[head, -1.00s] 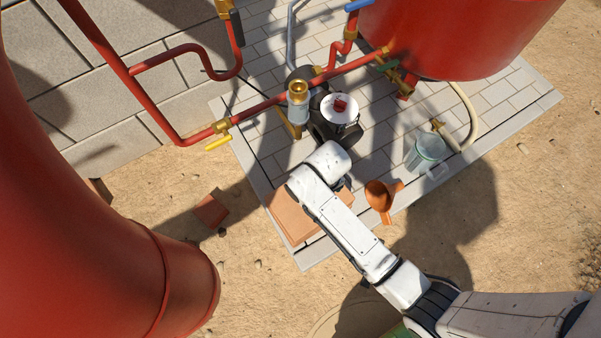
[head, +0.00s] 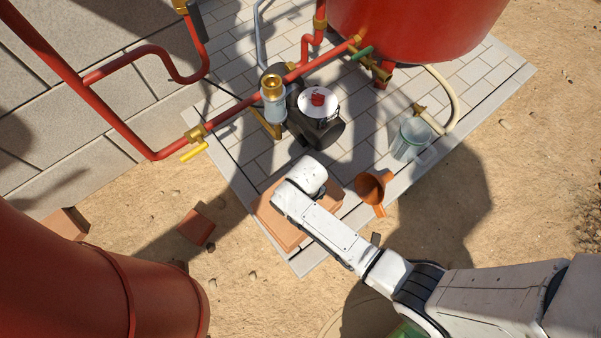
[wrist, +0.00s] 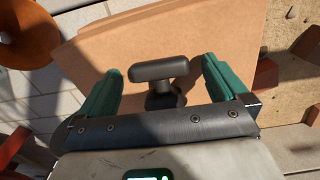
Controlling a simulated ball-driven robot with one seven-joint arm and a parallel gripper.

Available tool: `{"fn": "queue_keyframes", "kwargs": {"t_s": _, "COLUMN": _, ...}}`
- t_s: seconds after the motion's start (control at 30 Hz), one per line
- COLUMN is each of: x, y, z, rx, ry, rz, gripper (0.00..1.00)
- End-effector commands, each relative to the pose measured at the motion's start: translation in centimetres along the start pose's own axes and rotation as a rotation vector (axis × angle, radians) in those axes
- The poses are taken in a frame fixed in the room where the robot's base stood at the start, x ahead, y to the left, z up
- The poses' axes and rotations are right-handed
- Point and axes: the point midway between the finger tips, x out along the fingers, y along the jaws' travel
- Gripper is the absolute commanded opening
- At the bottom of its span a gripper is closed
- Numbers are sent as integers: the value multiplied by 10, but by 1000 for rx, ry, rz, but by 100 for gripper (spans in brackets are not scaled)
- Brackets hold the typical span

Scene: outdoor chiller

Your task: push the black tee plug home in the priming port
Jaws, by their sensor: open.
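The black tee plug (wrist: 160,71) stands upright in the wrist view, its wide crossbar on top and its stem below. It is between the two green fingers of my gripper (wrist: 161,66), which are apart with a gap on each side of the crossbar. The plug stands at a brown slab-like block (wrist: 225,35); its foot is hidden by my gripper. In the head view my gripper and the plug are hidden under my white arm. A brass collar (head: 271,86) on a clear cup, beside the black pump (head: 325,133), looks like the priming port.
The brown block also shows in the head view (head: 283,238) on the paving. An orange funnel (head: 372,188) stands right of my arm, with a clear jug (head: 411,138) beyond. Red pipes (head: 240,112) and a red tank (head: 420,25) bound the far side.

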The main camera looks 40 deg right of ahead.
Motion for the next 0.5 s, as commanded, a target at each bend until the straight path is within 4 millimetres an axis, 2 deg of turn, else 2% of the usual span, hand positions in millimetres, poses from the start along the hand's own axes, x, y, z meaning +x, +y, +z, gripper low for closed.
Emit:
{"fn": "queue_keyframes", "kwargs": {"t_s": 0.23, "x": 3, "y": 0, "z": -1, "rx": 0, "ry": 2, "rz": 0, "gripper": 100}}
{"fn": "queue_keyframes", "kwargs": {"t_s": 0.5, "x": 2, "y": 0, "z": 0, "rx": 0, "ry": 2, "rz": 0, "gripper": 74}}
